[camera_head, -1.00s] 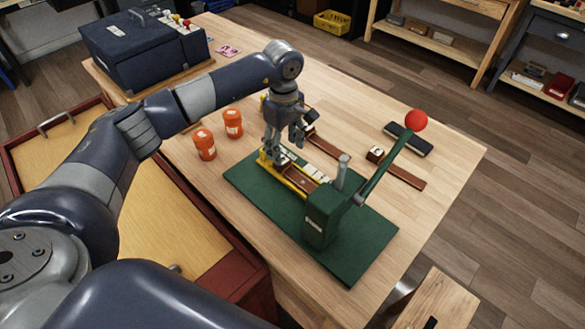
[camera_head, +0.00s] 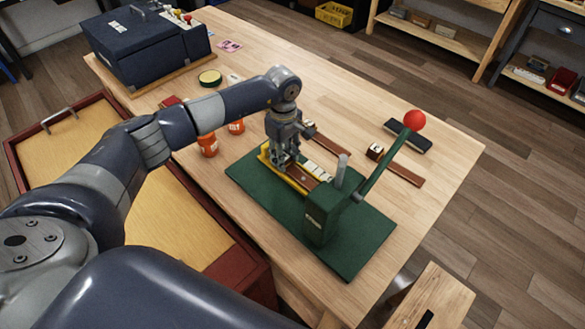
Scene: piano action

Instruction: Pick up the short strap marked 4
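My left gripper (camera_head: 282,163) points down over the far-left end of the yellow holder (camera_head: 270,160) on the green base plate (camera_head: 345,262). Its fingertips are too small and partly hidden to show whether they hold anything. Several pale pieces (camera_head: 317,170) lie in a row in the holder, just right of the gripper. Another brown strap (camera_head: 404,173) lies farther right, near a small block. I cannot read a 4 on any piece. My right gripper is not in view.
A green press (camera_head: 323,213) with a red-knobbed lever (camera_head: 414,120) stands right of the gripper. Two orange jars (camera_head: 208,146) stand left, partly behind my forearm.

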